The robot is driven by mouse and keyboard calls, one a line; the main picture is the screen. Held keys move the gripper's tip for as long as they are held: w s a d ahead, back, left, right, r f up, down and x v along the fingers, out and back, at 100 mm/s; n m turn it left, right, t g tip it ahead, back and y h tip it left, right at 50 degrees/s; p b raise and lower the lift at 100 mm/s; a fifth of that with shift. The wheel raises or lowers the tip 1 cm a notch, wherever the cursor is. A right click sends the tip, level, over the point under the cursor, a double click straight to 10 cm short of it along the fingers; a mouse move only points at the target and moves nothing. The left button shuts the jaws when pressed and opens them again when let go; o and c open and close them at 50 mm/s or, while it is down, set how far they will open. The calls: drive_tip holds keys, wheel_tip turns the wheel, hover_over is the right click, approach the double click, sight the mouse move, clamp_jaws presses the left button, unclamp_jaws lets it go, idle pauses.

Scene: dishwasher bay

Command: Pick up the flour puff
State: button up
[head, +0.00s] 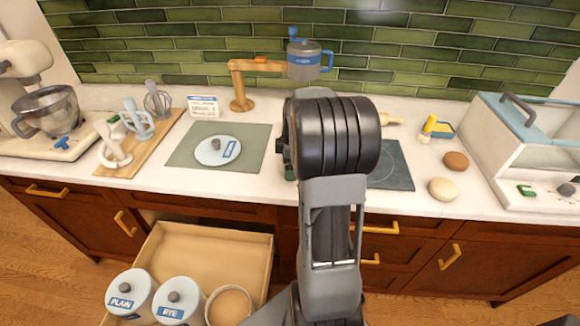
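I cannot pick out the flour puff with certainty. A small pale wooden piece (392,119) shows just right of my arm, partly hidden behind it, and I cannot tell what it is. A yellow-and-white tool (428,128) stands upright farther right on the counter, by a blue-and-yellow piece (443,130). My arm rises through the middle of the head view and covers part of the counter. My gripper is hidden behind my arm, so its fingers and anything in them do not show.
A lid (217,150) lies on a green mat (255,150). A blue-grey sifter (304,62) is up by a wooden stand (240,90). Below, an open drawer (205,245) holds canisters, one open (230,306).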

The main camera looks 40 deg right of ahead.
drive_tip(key=c, duration=1)
drive_tip(key=shift+r, duration=0.6)
drive_tip(key=s+a+r+b, duration=0.1)
drive_tip(key=s+a+r, duration=0.5)
drive_tip(key=s+r, duration=0.5)
drive_tip(key=shift+s+a+r, duration=0.35)
drive_tip(key=shift+s, duration=0.3)
